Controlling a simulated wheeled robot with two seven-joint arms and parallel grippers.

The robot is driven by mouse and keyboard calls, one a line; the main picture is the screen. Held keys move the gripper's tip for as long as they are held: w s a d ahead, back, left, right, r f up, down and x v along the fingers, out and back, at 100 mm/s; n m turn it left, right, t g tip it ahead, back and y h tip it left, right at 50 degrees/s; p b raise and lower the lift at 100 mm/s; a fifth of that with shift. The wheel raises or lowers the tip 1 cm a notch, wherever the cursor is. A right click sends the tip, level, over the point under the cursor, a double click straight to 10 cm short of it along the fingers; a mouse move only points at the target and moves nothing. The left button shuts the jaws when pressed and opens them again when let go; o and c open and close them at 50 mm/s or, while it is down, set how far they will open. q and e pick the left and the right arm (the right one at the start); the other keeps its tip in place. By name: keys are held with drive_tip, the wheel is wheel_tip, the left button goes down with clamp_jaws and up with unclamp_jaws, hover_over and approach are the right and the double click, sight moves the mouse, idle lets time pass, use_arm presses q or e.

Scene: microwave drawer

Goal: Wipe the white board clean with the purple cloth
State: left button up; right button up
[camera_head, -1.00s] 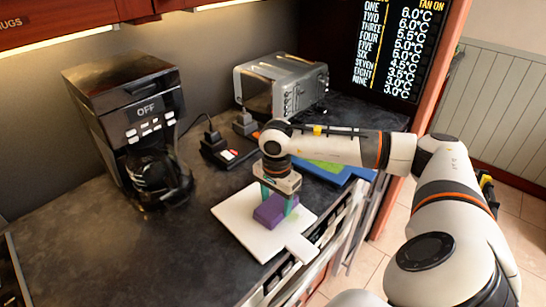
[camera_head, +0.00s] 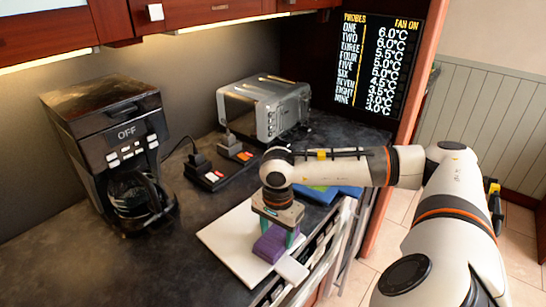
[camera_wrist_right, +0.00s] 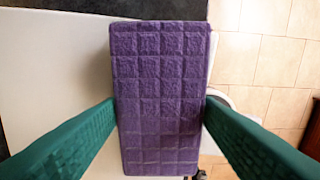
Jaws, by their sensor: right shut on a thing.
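The white board (camera_head: 228,240) lies on the dark counter in the head view, its handle (camera_head: 291,269) pointing to the front right. My right gripper (camera_head: 275,236) points down over the board's right part and is shut on the purple cloth (camera_head: 268,248), a thick folded block. The cloth is at the board's surface; whether it touches cannot be told for certain. In the right wrist view the cloth (camera_wrist_right: 160,95) sits between the two green fingers, with the white board (camera_wrist_right: 60,60) to its left. No marks on the board can be made out. My left gripper is not in view.
A coffee maker (camera_head: 115,140) stands at the left and a silver toaster (camera_head: 268,105) at the back. A dark power strip (camera_head: 215,170) with plugs lies behind the board. A blue board (camera_head: 345,190) lies right of my gripper. The counter's front edge is close by.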

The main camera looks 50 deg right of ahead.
sight(273, 246)
drive_tip(key=shift+s, duration=0.75)
drive_tip(key=shift+w+d+b, duration=0.1)
drive_tip(key=shift+w+b, duration=1.05)
drive_tip(key=shift+w, duration=6.8)
drive_tip(key=shift+a, duration=1.45)
drive_tip(key=shift+s, duration=1.25)
drive_tip(key=shift+s+f, duration=0.1)
drive_tip(key=shift+s, duration=3.35)
drive_tip(key=shift+s+a+b, duration=0.1)
drive_tip(key=shift+s+b, duration=0.7)
drive_tip(key=shift+s, duration=1.35)
drive_tip(key=shift+s+b, duration=0.5)
drive_tip(key=shift+s, duration=0.55)
drive_tip(key=shift+w+a, duration=0.15)
drive_tip(key=shift+a, duration=1.4)
drive_tip(key=shift+w+d+b, duration=0.15)
drive_tip(key=shift+w+b, duration=0.35)
drive_tip(key=shift+w, duration=4.2)
